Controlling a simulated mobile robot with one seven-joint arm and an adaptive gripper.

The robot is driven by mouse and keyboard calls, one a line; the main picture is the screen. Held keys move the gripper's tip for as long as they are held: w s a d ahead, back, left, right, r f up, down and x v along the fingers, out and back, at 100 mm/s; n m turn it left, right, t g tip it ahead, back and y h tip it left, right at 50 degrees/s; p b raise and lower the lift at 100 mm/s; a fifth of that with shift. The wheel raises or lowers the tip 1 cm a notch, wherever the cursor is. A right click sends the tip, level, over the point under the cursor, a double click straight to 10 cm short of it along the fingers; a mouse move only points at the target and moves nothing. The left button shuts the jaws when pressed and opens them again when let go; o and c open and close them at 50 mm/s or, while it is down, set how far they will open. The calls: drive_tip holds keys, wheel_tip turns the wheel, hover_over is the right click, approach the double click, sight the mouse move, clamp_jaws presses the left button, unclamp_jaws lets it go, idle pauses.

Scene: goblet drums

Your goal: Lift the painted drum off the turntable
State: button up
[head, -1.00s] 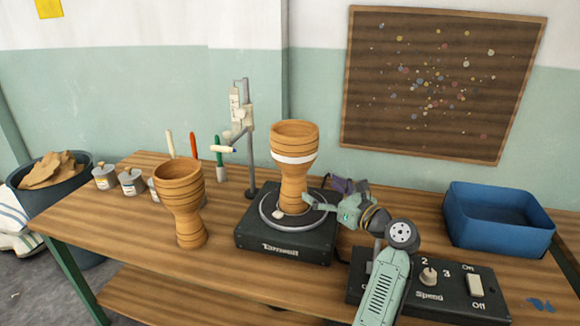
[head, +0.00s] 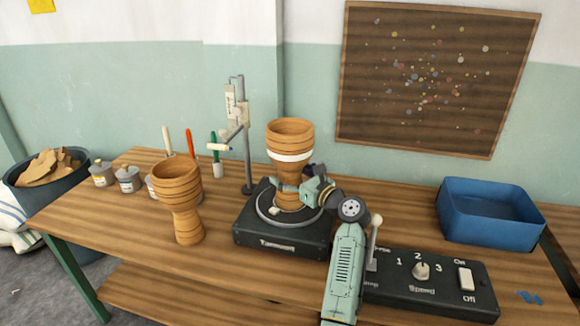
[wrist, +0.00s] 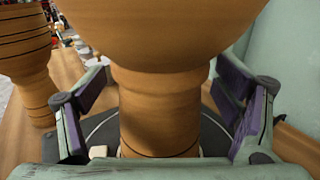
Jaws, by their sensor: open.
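The painted drum (head: 290,138), a wooden goblet with dark rings and one white band, stands upright on the turntable (head: 272,240). My gripper (head: 292,190) is at the drum's narrow waist, below the bowl. In the wrist view the drum's stem (wrist: 158,115) stands between my two purple-padded fingers (wrist: 160,105), with a gap on each side. The gripper is open. The bowl above hides the upper part of that view. A small pale block (head: 274,211) lies on the turntable plate beside the drum's foot.
A second, unbanded drum (head: 178,190) stands on the table at left. A stand with a marker (head: 245,140) rises behind the turntable. A speed control box (head: 430,285) and a blue bin (head: 488,215) are at right. Paint cans (head: 127,180) stand at back left.

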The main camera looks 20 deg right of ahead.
drive_tip(key=c, duration=1.9)
drive_tip(key=shift+r, duration=0.1)
